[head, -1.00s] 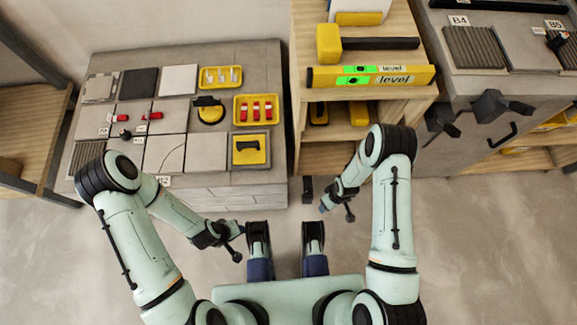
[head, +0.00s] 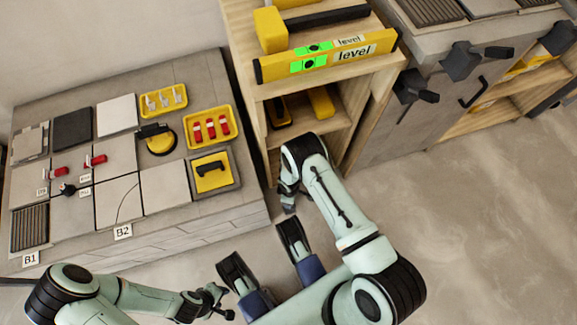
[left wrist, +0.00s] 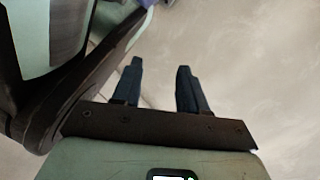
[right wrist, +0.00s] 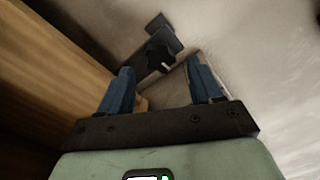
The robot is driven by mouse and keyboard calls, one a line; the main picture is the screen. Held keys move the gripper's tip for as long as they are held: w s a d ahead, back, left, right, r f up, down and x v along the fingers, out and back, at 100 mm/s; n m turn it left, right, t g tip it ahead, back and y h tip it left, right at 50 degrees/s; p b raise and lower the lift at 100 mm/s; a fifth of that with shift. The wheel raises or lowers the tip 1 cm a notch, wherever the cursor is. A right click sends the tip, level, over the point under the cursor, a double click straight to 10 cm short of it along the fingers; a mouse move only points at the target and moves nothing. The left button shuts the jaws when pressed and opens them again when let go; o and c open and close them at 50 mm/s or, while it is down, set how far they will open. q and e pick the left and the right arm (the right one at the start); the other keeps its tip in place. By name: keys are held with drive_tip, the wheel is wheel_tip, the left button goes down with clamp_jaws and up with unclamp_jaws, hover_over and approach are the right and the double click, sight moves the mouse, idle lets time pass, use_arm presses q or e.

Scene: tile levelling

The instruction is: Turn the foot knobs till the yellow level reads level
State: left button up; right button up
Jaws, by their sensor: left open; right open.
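The yellow level (head: 375,48) lies on the top of a wooden shelf unit in the head view, with green windows and two "level" labels. Several dark knobs, one of them this knob (head: 463,60), stick out from the front of the grey bench at right. Whether these are the foot knobs I cannot tell. My left gripper (head: 218,300) is open and empty, low over the floor; its fingers (left wrist: 160,80) show apart. My right gripper (head: 288,202) is open and empty by the shelf unit's lower front. In the right wrist view a dark knob-like part (right wrist: 160,52) shows beyond its fingers (right wrist: 162,88).
A tiled grey bench (head: 150,245) at left carries tiles, a yellow tray (head: 188,132) of red pieces and a yellow suction-cup-like tool (head: 160,145). The wooden shelf unit (head: 310,72) stands between both benches. Floor (head: 470,220) at right is clear.

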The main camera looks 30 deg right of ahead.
drive_tip(key=shift+f+b, duration=0.5)
drive_tip(key=shift+f, duration=1.35)
use_arm(q)
drive_tip(key=s, duration=0.1)
drive_tip(key=s+f+g, duration=0.1)
drive_tip(key=s, duration=0.1)
drive_tip(key=shift+a+f, duration=0.1)
drive_tip(key=shift+a, duration=0.05)
use_arm(e)
drive_tip(key=c, duration=1.1)
drive_tip(key=shift+o, duration=0.2)
drive_tip(key=shift+m, duration=0.9)
use_arm(q)
drive_tip(key=shift+w, duration=0.1)
use_arm(e)
drive_tip(key=o, duration=1.1)
drive_tip(key=shift+c, duration=0.2)
drive_tip(key=shift+r, duration=0.1)
